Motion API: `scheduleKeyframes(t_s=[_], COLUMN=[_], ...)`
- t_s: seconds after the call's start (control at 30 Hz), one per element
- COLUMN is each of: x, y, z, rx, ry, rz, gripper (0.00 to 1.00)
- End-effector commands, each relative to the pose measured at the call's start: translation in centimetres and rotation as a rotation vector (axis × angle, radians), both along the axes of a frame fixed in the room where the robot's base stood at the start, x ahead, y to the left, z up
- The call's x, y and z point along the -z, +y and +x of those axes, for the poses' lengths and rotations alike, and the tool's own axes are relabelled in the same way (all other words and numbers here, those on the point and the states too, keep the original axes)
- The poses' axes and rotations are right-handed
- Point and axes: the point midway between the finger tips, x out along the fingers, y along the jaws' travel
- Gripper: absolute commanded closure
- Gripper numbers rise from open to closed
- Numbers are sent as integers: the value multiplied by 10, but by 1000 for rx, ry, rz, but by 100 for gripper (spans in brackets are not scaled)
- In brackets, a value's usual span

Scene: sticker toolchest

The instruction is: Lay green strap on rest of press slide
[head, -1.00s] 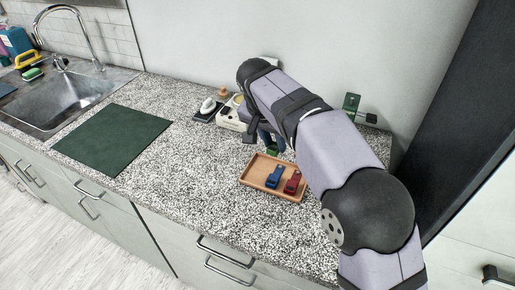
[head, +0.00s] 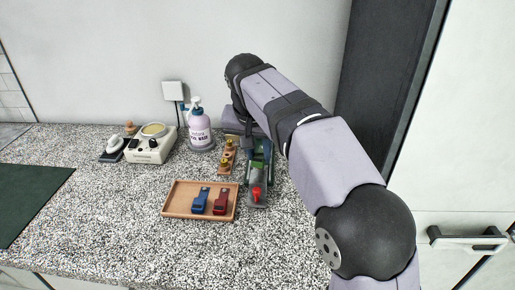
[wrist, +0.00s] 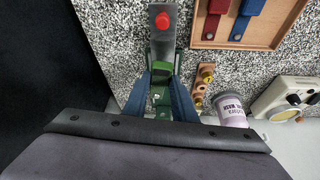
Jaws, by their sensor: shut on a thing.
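The press slide (head: 256,190) stands on the counter right of the tray, with a grey plate and a red knob. It also shows at the top of the wrist view (wrist: 162,47). My gripper (wrist: 161,82) is shut on the green strap (wrist: 160,88), between its blue fingers, right at the press slide's green end. The strap and the green frame of the press slide overlap in view, so I cannot tell whether the strap touches the rest. In the head view my arm partly hides the gripper and that end.
A wooden tray (head: 180,213) holds a blue strap (head: 200,200) and a red strap (head: 221,201). A wooden block with brass pegs (head: 227,157), a hand wash bottle (head: 199,128) and a cream device (head: 149,148) stand nearby. The counter at front is clear.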

Motion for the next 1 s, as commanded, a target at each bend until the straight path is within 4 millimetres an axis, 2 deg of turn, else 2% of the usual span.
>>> scheduleKeyframes(t_s=[0.1,0.3,0.93,1.0], x=[1,1,0,6], y=[0,0,1,1], z=[-3,-4,-4,-4], rx=[-86,-153,-159,-159], ry=[-1,-1,0,-1], rz=[1,1,0,0], gripper=[98,98,98,98])
